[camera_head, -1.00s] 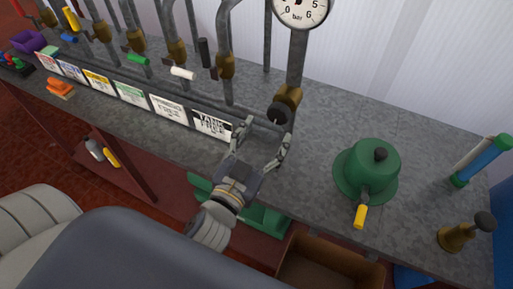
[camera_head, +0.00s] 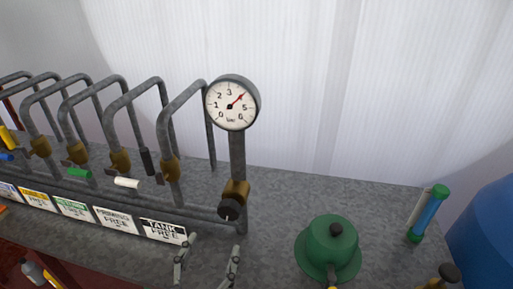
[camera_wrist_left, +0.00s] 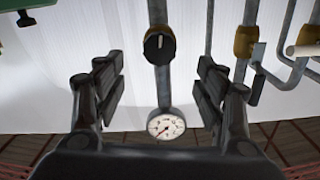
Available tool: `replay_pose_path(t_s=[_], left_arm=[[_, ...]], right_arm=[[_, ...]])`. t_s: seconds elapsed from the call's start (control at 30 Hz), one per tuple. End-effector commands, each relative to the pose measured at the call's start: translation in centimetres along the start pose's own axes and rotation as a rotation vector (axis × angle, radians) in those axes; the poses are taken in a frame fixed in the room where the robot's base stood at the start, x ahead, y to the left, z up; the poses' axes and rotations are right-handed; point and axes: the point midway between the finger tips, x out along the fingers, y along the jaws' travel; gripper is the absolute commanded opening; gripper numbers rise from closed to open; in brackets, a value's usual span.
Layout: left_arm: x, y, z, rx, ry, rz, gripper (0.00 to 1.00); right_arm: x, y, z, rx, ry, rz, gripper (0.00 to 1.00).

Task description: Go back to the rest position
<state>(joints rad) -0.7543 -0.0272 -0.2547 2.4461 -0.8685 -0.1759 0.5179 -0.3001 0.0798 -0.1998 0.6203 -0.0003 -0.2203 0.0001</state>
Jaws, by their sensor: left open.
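My left gripper (camera_head: 210,260) is at the bottom edge of the head view, fingers spread with nothing between them. Only its fingertips show there; the rest is cut off. It is in front of the bench pipework, below the black knob (camera_head: 231,207) on a brass valve and apart from it. In the left wrist view, the open gripper (camera_wrist_left: 162,88) frames the same black knob (camera_wrist_left: 159,46), with the pressure gauge (camera_wrist_left: 166,124) below it in the picture. In the head view the round white gauge (camera_head: 231,104) tops its post. My right gripper is not in view.
Grey bent pipes with brass valves and coloured handles line the left, above a row of labels including "TANK FREE" (camera_head: 164,231). A green bell-shaped object (camera_head: 330,249), a blue-green cylinder (camera_head: 428,214) and a blue barrel (camera_head: 487,232) are at right. Bare bench lies between knob and bell.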

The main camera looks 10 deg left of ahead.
Motion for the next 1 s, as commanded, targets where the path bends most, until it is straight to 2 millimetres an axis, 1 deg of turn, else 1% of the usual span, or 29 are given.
replay_pose_path(t_s=[0.07, 0.17, 0.27, 0.3, 0.37, 0.4, 0.5, 0.6, 0.7, 0.8, 0.97, 1.0], left_arm=[[0.1, -0.3, 0.4, -0.002, -0.016, -0.008, 0.65], [0.2, -1.4, 1.9, -0.009, -0.084, -0.041, 0.65], [0.1, -3.0, 5.0, -0.022, -0.222, -0.086, 0.65], [-0.1, -3.5, 6.5, -0.029, -0.291, -0.101, 0.65], [-0.7, -4.2, 8.9, -0.039, -0.406, -0.113, 0.65], [-1.2, -4.4, 10.4, -0.044, -0.484, -0.113, 0.65], [-3.1, -4.5, 13.9, -0.049, -0.674, -0.091, 0.65], [-5.1, -4.0, 16.4, -0.048, -0.834, -0.045, 0.65], [-7.1, -3.4, 18.0, -0.043, -0.964, 0.009, 0.65], [-9.0, -2.7, 19.1, -0.035, -1.074, 0.07, 0.65], [-12.0, -1.8, 20.2, -0.017, -1.228, 0.174, 0.65], [-12.6, -1.5, 20.6, -0.011, -1.258, 0.197, 0.65]], right_arm=[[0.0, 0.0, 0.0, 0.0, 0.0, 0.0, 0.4], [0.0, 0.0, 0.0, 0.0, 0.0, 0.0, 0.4], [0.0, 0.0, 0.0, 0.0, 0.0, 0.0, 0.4], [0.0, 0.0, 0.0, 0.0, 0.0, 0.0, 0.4], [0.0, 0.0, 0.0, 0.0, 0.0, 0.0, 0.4], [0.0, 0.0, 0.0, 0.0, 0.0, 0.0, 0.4], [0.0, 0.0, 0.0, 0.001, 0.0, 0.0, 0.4], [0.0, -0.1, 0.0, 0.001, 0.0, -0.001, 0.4], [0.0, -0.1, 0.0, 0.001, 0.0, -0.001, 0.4], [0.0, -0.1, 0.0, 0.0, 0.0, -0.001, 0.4], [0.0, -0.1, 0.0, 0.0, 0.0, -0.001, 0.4], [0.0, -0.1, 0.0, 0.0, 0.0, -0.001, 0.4]])
